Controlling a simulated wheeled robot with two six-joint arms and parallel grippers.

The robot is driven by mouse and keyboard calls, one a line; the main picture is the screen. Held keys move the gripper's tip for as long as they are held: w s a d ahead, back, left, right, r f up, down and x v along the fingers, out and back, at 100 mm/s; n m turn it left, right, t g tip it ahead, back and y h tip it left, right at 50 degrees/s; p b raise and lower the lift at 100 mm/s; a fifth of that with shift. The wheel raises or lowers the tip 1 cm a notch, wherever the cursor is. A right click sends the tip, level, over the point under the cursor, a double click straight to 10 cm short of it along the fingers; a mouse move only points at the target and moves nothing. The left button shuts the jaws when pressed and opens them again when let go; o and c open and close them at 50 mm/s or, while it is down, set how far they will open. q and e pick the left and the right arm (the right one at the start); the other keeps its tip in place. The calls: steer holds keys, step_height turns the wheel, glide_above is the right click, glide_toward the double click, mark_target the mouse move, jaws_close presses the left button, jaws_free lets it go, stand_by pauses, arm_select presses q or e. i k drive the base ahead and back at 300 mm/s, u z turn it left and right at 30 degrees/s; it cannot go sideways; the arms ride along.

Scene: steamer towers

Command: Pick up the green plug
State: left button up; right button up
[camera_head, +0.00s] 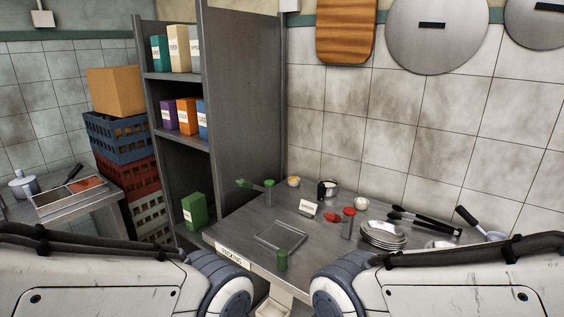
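Several green items are on the steel table, and I cannot tell for sure which is the plug. A short green cylinder (282,261) stands near the front edge, by the corner of a clear shallow tray (281,236). A small irregular green piece (244,183) is at the back left, beside a grey container with a green top (268,184). Only my two white arms show, at the bottom left and bottom right. Both grippers are out of the picture.
The table (240,226) also holds a red-topped container (348,221), small red pieces (332,217), stacked plates (383,235), black tongs (424,219) and a small sign (308,207). A shelf unit (240,95) stands behind left. Stacked crates (122,130) are farther left.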

mark_target(282, 254)
steer(key=k, duration=0.5)
steer(key=u, duration=1.65)
steer(key=i, duration=1.1)
steer(key=z, duration=2.25)
